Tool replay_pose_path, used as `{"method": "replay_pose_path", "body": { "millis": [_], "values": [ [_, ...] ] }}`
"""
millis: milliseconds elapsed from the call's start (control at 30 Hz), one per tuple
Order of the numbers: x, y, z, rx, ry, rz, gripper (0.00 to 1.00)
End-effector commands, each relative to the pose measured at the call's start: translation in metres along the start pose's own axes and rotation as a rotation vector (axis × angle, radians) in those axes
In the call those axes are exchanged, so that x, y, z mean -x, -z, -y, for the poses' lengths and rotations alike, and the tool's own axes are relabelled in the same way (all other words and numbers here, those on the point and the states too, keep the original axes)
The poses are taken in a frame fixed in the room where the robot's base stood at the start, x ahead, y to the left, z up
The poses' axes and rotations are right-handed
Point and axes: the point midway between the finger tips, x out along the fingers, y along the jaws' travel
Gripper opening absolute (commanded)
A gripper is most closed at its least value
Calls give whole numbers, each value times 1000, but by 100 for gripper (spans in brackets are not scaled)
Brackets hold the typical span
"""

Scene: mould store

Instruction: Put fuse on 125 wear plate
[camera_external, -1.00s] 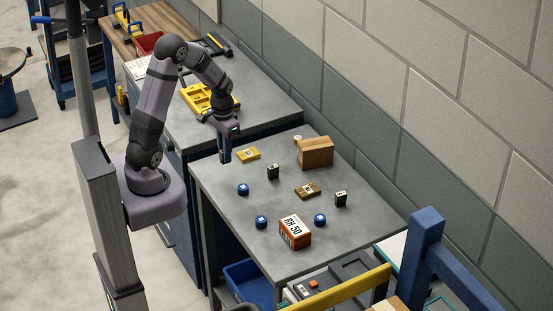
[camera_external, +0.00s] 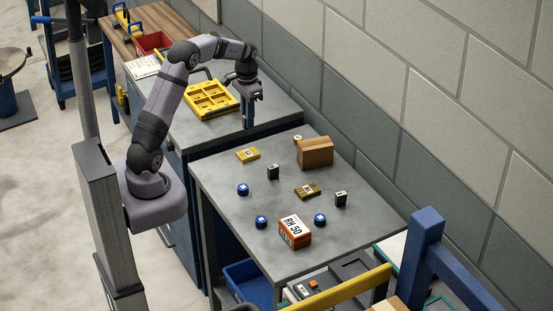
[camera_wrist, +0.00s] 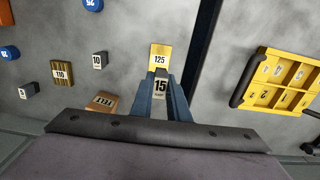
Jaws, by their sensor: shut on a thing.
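My gripper (camera_external: 249,125) hangs above the bench area behind the yellow plate in the outside view. In the wrist view my gripper (camera_wrist: 163,98) is shut on a small dark fuse (camera_wrist: 160,87) with a white label reading 15; the smaller print is unclear. The fuse cannot be made out in the outside view. The 125 wear plate (camera_external: 248,155) is a flat yellow block lying on the grey table. In the wrist view the 125 wear plate (camera_wrist: 160,59) shows just beyond the fuse, its lower edge partly covered. I see nothing on its visible top.
Another yellow-brown plate, marked 110 (camera_wrist: 62,73), two dark blocks (camera_external: 273,171) (camera_external: 340,199), several blue round pieces (camera_external: 243,189), an orange box (camera_external: 294,231) and a cardboard box (camera_external: 316,153) stand on the table. A yellow divided tray (camera_external: 211,113) lies on the rear bench.

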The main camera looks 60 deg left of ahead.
Motion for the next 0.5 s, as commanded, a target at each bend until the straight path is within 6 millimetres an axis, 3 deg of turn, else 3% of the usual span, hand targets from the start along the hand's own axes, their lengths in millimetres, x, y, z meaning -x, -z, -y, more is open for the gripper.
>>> {"method": "replay_pose_path", "body": {
  "millis": [267, 500],
  "values": [
    [-2, -4, -2, -19, 0, 0, 0],
    [-32, -5, -2, -18, -2, 5, 0]
  ]
}}
